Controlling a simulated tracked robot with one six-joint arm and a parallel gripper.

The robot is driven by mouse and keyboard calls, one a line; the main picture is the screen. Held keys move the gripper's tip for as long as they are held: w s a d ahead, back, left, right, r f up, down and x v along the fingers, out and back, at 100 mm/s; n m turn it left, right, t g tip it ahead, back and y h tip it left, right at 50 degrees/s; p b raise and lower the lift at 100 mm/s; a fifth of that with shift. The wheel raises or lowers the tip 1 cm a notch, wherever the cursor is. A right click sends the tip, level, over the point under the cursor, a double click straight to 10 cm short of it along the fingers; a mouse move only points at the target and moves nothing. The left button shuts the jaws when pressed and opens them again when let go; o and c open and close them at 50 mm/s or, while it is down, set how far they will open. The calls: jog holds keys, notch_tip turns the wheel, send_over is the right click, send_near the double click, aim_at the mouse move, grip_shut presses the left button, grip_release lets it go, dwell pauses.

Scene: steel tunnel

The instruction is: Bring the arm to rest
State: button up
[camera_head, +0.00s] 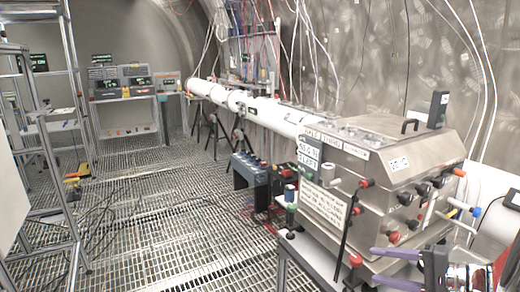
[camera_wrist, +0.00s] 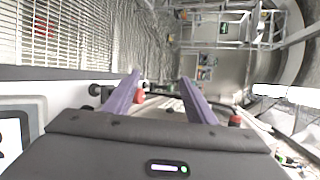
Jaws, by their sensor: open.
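My gripper (camera_head: 373,267) is at the bottom right of the head view, in front of the steel box's lower front. Its two purple fingers point left and stand apart. In the wrist view my gripper (camera_wrist: 160,78) shows both fingers spread, with nothing held between them. A red knob (camera_wrist: 139,97) appears beside the left finger there; I cannot tell how far it is from the finger. Most of my arm is out of view.
A steel box (camera_head: 380,165) with knobs and ports stands close on the right. A long white tube (camera_head: 270,110) runs back from it. The grated floor (camera_head: 170,235) is largely open in the middle. Metal racks (camera_head: 75,130) stand left; instruments (camera_head: 135,80) stand behind.

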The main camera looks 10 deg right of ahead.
jog(key=s+a+n+g+h, duration=0.2)
jog(key=s+a+n+g, duration=0.15)
jog(key=a, duration=0.65)
jog(key=s+a+n+g+h, duration=0.25)
jog(key=s+a+g, duration=0.2)
jog(key=a, duration=0.65)
jog(key=s+a+r+n+t+h, duration=0.3)
jog(key=s+r+n+h, duration=0.1)
jog(key=s, duration=0.3)
jog(key=shift+a+n+h, duration=0.35)
jog(key=shift+n+h, duration=0.2)
jog(key=shift+n, duration=0.35)
dwell(0.5)
